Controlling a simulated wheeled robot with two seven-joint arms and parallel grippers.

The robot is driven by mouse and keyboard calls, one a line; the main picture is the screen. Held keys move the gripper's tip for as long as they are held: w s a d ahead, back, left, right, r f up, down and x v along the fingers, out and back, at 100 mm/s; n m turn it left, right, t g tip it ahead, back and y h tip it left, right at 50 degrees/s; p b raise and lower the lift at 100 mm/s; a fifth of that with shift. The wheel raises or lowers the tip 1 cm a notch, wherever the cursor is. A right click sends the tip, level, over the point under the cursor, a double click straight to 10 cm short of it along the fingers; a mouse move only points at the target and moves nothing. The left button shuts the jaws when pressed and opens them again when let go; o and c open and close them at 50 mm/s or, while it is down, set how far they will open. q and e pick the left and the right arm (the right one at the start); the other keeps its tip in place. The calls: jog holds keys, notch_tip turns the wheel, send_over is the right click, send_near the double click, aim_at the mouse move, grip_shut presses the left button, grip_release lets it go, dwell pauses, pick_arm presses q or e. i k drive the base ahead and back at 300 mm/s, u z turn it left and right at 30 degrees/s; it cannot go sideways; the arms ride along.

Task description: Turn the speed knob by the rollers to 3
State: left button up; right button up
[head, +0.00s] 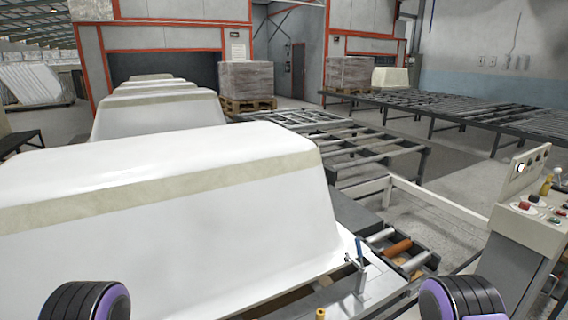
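A beige control console (528,225) stands at the right edge, beside the rollers (397,250). Its sloping top carries red buttons (533,198), a green one (554,219) and other small controls. Its upright back panel (527,170) has a bright round light or button and dark round controls. I cannot tell which one is the speed knob, and no number markings are readable. Neither gripper is in view. Only black and purple parts of my arms show at the bottom left and bottom right, the right one below and left of the console.
A large white bathtub shell (170,215) fills the left and centre, with more shells (155,105) behind it. A metal frame (362,285) with a blue-handled lever (360,248) stands in front of the rollers. A bottle-like yellow item (546,186) sits on the console. Roller conveyors (450,107) extend behind.

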aim_at(534, 198)
jog(key=z, duration=2.15)
jog(key=i, duration=0.95)
jog(key=z, duration=0.4)
jog(key=i, duration=0.95)
jog(key=u, duration=0.25)
